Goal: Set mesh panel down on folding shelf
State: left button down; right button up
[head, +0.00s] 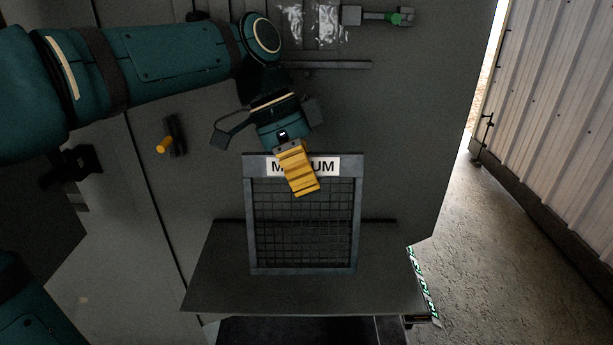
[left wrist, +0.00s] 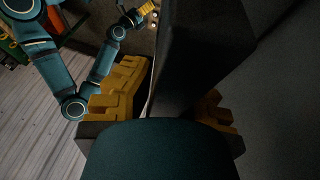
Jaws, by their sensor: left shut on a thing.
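The mesh panel (head: 352,215) is a grey frame with a dark wire grid and a white label across its top, partly covered by my finger. It is upright in front of the grey cabinet face. The folding shelf (head: 390,296) is folded out flat below it. The panel's lower edge appears over the shelf top; I cannot tell if they touch. My left gripper (head: 300,168), with yellow fingers, is shut on the panel's top edge. In the left wrist view the panel (left wrist: 190,60) is a dark slab between the fingers. My right gripper (left wrist: 147,9) is small there, its jaws unclear.
A black latch with a yellow knob (head: 163,145) sits on the cabinet to the left. A green-tipped metal fitting (head: 393,18) and clear bags (head: 322,22) are at the top. A green and white strip (head: 423,285) lies by the shelf's right side. Concrete floor on the right is clear.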

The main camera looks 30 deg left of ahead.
pick_arm(q)
jog(key=shift+f+b, duration=1.35)
jog(key=shift+f, duration=0.25)
notch_tip(320, 180, down, 4)
jog(key=b, duration=0.3)
jog(key=shift+f, duration=0.15)
jog(key=shift+c, duration=0.7)
grip_release()
notch_tip(320, 180, up, 5)
jog(key=p, duration=0.4)
jog(key=shift+r+p, duration=1.65)
jog(key=shift+r, duration=0.35)
